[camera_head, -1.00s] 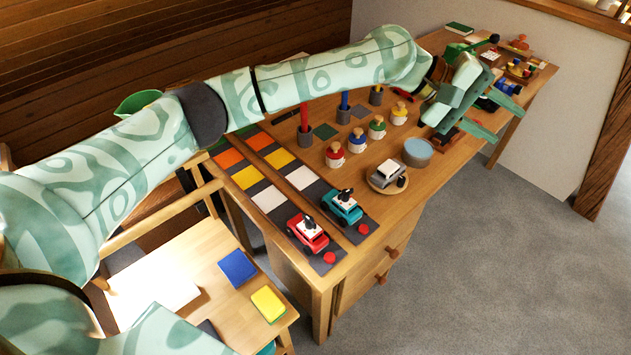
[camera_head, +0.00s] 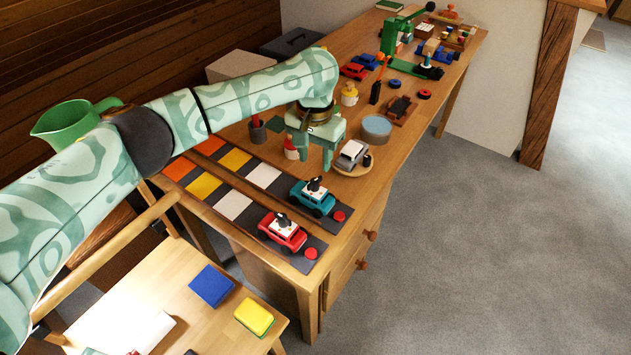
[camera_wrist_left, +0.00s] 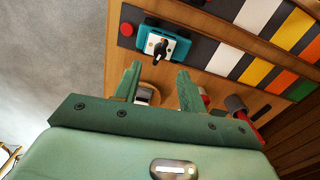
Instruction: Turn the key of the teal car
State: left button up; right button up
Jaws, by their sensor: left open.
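The teal car (camera_head: 313,199) stands on the dark end of its track, near the table's front edge, with a black key on a white plate on its roof. In the left wrist view the teal car (camera_wrist_left: 145,48) shows beyond the fingertips, with its black key (camera_wrist_left: 160,47) upright on the white plate. My left gripper (camera_head: 314,158) is open and empty, pointing down above the table behind the teal car, apart from it. In the left wrist view its two fingers (camera_wrist_left: 157,76) frame a gap just short of the car. My right gripper is not in view.
A red car (camera_head: 283,232) with a similar key stands beside the teal one. A grey car on a round wooden plate (camera_head: 368,160) and a blue-grey tub (camera_head: 376,128) stand close to my left gripper. Red buttons (camera_head: 339,216) sit at the track ends.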

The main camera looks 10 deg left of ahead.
aim_at(315, 180)
pick_arm(q)
notch_tip(315, 180, down, 6)
jog(key=shift+a+b, duration=0.1)
jog(key=shift+b, duration=1.05)
jog(key=shift+f+b, duration=0.3)
jog(key=shift+f, duration=0.2)
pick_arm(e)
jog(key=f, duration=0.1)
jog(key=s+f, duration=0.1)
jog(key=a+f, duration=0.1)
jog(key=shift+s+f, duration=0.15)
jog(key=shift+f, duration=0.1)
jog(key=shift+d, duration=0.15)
pick_arm(q)
grip_shut()
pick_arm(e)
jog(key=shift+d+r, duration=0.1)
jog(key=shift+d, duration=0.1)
